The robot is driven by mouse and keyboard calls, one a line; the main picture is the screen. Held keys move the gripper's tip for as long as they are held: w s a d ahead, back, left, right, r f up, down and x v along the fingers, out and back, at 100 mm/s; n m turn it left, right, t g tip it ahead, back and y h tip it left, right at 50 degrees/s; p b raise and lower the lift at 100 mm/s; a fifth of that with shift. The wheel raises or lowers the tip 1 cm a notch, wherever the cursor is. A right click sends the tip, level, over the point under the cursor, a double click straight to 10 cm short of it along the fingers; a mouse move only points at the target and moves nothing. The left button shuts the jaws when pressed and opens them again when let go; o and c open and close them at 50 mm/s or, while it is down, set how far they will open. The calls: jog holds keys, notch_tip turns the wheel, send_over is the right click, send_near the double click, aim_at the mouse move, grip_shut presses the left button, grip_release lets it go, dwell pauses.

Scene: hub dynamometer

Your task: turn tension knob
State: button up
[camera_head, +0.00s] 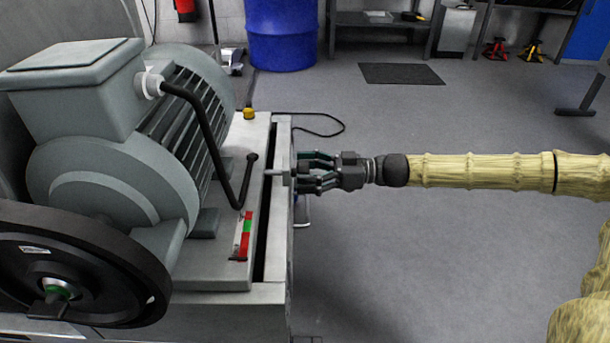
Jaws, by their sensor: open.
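A small grey piece, which looks like the tension knob (289,180), sits on a short light rod (274,172) at the right edge of the machine's bench. My gripper (302,172) reaches in from the right, level, with its fingers apart. Its fingertips are at the grey piece, one on the far side and one on the near side. The fingers partly hide the piece, and I cannot tell whether they touch it. A red and green gauge strip (244,236) lies on the bench top nearer to me.
A large grey motor (130,130) with a black wheel (80,265) fills the left. A small yellow button (249,113) is at the bench's back. A blue barrel (281,35) stands behind.

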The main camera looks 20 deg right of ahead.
jog(key=shift+a, duration=0.1)
jog(key=c, duration=1)
